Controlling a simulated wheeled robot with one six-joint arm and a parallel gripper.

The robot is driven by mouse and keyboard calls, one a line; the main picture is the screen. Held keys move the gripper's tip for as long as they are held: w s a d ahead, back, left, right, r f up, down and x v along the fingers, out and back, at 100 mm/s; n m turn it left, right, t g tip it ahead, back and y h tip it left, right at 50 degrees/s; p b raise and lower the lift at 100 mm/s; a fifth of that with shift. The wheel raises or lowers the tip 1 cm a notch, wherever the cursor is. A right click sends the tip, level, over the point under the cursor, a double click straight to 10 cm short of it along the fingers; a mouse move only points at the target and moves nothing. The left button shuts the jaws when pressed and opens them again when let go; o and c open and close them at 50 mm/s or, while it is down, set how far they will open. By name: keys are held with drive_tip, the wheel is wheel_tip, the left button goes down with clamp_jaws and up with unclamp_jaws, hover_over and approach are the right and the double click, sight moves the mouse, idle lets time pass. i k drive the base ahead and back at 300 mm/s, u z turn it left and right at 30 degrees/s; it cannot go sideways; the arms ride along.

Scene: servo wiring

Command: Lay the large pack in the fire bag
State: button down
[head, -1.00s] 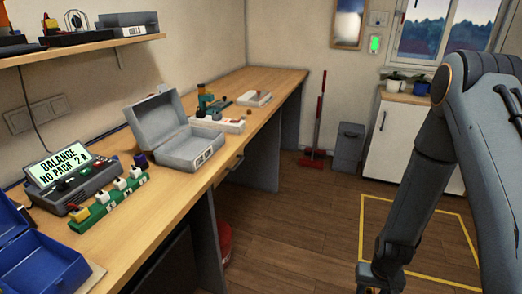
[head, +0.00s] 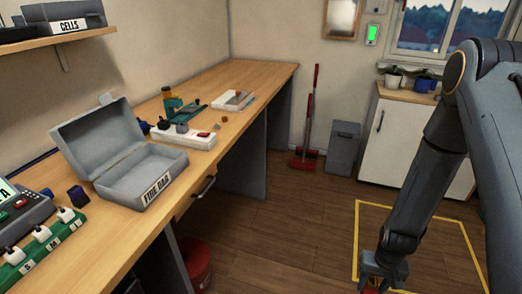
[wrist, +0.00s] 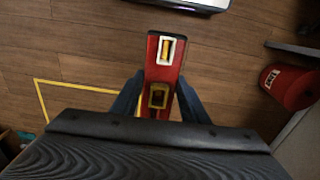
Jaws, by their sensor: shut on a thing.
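The fire bag (head: 96,139) is a grey box-like case with a "FIRE BAG" label. It stands on the bench at the left of the head view, its lid up and its inside looking empty. My gripper (head: 380,268) hangs low at the right of the head view, over the floor and well away from the bag. In the wrist view my gripper (wrist: 158,100) is shut on a red pack (wrist: 163,74) with a white-framed yellow connector at its far end. In the head view only a bit of red shows below the jaws.
A green strip (head: 50,241) with white plugs and a dark block (head: 78,196) stand left of the bag. A white power strip (head: 184,136) lies behind it. A red bucket (head: 196,264) stands on the floor by the bench.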

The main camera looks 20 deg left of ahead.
sight(146, 178)
drive_tip(key=i, duration=3.45)
drive_tip(key=u, duration=4.1)
drive_tip(key=i, duration=0.5)
drive_tip(key=z, duration=0.05)
